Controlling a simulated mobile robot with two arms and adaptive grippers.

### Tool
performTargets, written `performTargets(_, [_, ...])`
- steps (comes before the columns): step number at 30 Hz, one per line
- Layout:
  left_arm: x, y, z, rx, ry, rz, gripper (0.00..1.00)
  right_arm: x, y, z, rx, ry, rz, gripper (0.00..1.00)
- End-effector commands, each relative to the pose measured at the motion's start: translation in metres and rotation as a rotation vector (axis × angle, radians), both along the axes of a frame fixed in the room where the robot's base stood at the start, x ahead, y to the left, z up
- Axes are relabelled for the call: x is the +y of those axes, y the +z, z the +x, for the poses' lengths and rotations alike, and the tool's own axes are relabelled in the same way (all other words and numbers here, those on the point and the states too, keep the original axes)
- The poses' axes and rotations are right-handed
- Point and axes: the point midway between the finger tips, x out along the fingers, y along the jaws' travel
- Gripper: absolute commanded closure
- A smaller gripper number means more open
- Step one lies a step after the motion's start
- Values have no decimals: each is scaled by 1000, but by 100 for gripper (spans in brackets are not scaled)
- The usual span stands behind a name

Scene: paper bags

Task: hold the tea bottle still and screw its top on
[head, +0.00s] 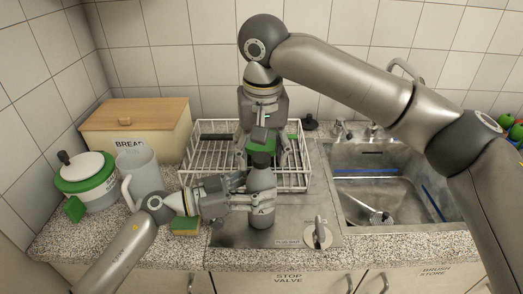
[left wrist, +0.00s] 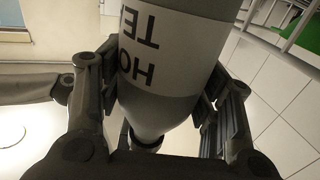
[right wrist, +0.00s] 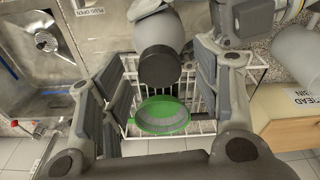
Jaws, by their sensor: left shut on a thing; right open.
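The grey tea bottle (head: 261,184) stands upright on the steel drainer beside the sink. Its white label with dark letters shows in the left wrist view (left wrist: 172,45). My left gripper (head: 258,203) comes in from the left and is shut around the bottle's body. The dark top (head: 261,160) sits at the bottle's neck; how far it is screwed on I cannot tell. My right gripper (head: 264,158) points down from above and is open. In the right wrist view, the top (right wrist: 160,66) lies between its spread fingers, with gaps on both sides.
A white wire rack (head: 207,160) stands behind the bottle, with a green-rimmed round item (right wrist: 163,115) in it. A grey jug (head: 140,170), sponge (head: 185,226) and bread box (head: 150,118) are left.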

Motion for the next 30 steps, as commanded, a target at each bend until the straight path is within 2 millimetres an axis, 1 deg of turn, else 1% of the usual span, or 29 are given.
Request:
performTargets(3, [0,-1,0,1,0,1,79,-1,-1,0,2,166,2,42])
performTargets(7, [0,-1,0,1,0,1,79,-1,-1,0,2,291,0,42])
performTargets(25, [0,-1,0,1,0,1,79,0,0,2,1,299,0,42])
performTargets(26, [0,-1,0,1,0,1,79,0,0,2,1,299,0,44])
performTargets(30, [0,-1,0,1,0,1,79,0,0,2,1,298,0,62])
